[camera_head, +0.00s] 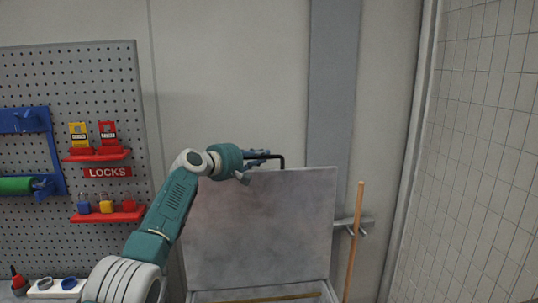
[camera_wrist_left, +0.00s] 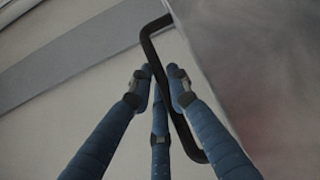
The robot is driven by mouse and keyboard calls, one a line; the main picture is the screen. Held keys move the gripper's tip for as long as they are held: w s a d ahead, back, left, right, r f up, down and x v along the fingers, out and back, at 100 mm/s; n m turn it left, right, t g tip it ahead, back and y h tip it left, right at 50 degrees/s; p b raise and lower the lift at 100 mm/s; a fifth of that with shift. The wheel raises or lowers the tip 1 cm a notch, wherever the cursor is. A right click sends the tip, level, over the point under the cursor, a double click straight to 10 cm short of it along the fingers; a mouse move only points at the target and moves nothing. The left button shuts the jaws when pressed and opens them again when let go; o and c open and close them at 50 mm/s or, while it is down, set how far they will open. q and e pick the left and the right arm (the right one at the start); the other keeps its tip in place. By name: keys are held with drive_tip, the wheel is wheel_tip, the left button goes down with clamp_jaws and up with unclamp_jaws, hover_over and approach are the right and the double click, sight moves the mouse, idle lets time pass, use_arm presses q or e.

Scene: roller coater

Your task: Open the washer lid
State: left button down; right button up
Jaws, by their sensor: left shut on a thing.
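The washer lid (camera_head: 262,230) is a large grey panel standing upright against the wall, with the washer's open rim (camera_head: 205,297) below it at the bottom of the head view. A black handle (camera_head: 282,160) sits at the lid's top edge. My left gripper (camera_head: 258,158) reaches in from the left to this handle. In the left wrist view, the blue fingers of the gripper (camera_wrist_left: 160,78) are closed around the bar of the black handle (camera_wrist_left: 150,42), beside the grey lid (camera_wrist_left: 255,60). My right gripper is in neither view.
A pegboard (camera_head: 60,90) with red lock shelves (camera_head: 108,215) and a green roll (camera_head: 15,186) hangs at the left. A wooden pole (camera_head: 354,240) leans by a wall bracket (camera_head: 362,226) just right of the lid. A tiled wall (camera_head: 480,150) stands at the far right.

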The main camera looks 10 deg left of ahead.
use_arm(q)
drive_tip(key=shift+f, duration=0.4)
drive_tip(key=c, duration=1.9)
unclamp_jaws()
drive_tip(key=shift+v, duration=0.85)
drive_tip(key=v, duration=1)
drive_tip(key=shift+a+r, duration=0.2)
drive_tip(key=shift+r, duration=0.1)
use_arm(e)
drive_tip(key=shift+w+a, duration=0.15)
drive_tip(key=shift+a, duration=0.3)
use_arm(q)
drive_tip(key=shift+s+f, duration=0.1)
